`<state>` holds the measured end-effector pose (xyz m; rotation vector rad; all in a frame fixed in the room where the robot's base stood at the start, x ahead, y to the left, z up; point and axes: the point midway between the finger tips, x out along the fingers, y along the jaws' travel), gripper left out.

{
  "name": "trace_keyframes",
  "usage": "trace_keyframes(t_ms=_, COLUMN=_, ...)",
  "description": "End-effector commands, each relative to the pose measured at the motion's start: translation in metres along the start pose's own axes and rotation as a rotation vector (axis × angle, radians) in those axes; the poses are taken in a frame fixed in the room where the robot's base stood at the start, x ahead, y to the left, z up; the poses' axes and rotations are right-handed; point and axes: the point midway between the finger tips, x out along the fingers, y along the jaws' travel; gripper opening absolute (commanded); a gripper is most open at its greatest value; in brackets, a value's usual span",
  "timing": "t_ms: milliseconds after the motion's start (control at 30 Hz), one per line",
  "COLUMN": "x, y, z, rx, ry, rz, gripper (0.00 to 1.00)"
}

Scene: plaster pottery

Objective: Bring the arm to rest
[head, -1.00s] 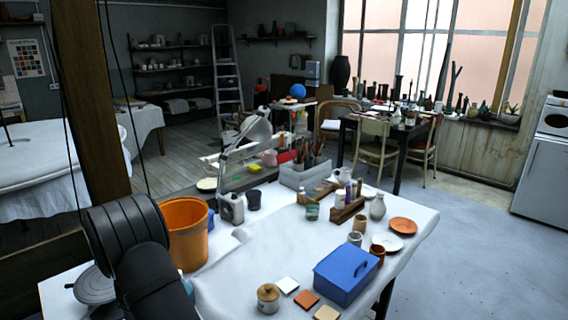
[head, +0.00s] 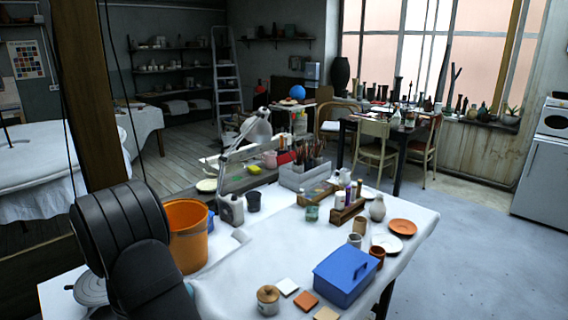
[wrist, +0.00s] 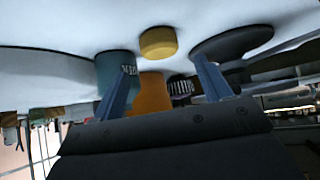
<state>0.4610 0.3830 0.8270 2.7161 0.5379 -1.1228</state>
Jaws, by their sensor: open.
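My gripper (wrist: 160,62) shows in the wrist view, with its two blue-grey fingers spread apart and nothing between the tips. The picture there is tilted, with the white tabletop (wrist: 45,35) across the top. Beyond the fingers are a teal container with lettering (wrist: 108,68), a yellow round thing (wrist: 158,42), an orange thing (wrist: 150,95) and a dark disc on a stem (wrist: 232,45). The head view shows my black arm at the lower left, but the gripper is hidden there.
In the head view, an orange bucket (head: 188,238) stands close beside my arm. A wooden post (head: 90,90) rises behind my arm.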

Motion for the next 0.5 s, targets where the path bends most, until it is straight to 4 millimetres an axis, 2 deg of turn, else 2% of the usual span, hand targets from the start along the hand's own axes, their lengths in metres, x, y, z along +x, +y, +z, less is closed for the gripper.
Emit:
trace_keyframes(t_ms=400, x=-0.063, y=-0.001, z=0.000, rx=-0.001, ry=0.002, rz=-0.001, gripper=0.71)
trace_keyframes(t_ms=500, x=-0.047, y=0.001, z=0.001, rx=0.000, ry=-0.003, rz=0.003, gripper=0.71)
